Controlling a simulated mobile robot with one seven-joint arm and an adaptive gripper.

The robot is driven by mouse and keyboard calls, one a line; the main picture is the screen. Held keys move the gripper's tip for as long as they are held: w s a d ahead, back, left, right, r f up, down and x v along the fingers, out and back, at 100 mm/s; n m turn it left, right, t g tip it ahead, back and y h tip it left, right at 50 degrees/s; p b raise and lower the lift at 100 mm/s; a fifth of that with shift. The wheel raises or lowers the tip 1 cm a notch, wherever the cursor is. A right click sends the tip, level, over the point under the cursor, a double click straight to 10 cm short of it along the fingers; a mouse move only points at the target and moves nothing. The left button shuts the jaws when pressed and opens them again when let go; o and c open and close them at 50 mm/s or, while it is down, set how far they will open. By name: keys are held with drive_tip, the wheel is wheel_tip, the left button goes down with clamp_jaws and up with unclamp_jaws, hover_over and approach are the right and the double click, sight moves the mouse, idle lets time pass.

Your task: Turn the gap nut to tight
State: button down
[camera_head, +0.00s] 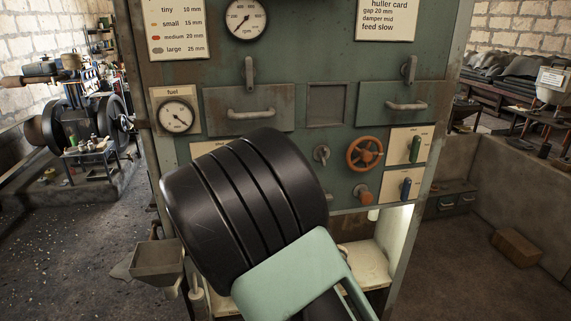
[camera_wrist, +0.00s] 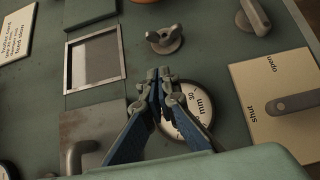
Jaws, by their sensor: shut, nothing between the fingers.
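The grey wing nut (camera_wrist: 165,38) sits on the green panel just beyond my fingertips in the wrist view; I take it for the gap nut. Its wings lie roughly across the picture. In the head view it is the small grey nut (camera_head: 321,154) left of the orange wheel. A round mm gauge (camera_wrist: 200,97) lies beside it, partly hidden by my fingers. My gripper (camera_wrist: 160,77) is shut and empty, its tips over the gauge's edge, apart from the nut. In the head view my own arm hides the gripper and gauge.
Near the nut are an orange handwheel (camera_head: 365,153), a grey lever (camera_wrist: 254,16) and an open/shut plate (camera_wrist: 276,65) with a handle. A recessed window (camera_wrist: 95,58) and a drawer handle (camera_wrist: 84,153) also protrude or border. The huller card (camera_head: 386,16) reads gap 20 mm.

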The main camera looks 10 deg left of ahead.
sight(323, 156)
drive_tip(key=w+d, duration=0.1)
drive_tip(key=d, duration=0.1)
drive_tip(key=w+d+p, duration=0.1)
drive_tip(key=w+d, duration=0.1)
drive_tip(key=shift+w+d+r, duration=0.1)
drive_tip(key=shift+w+d, duration=0.05)
drive_tip(key=shift+w, duration=0.15)
drive_tip(key=shift+w+d, duration=0.2)
drive_tip(key=shift+d, duration=0.25)
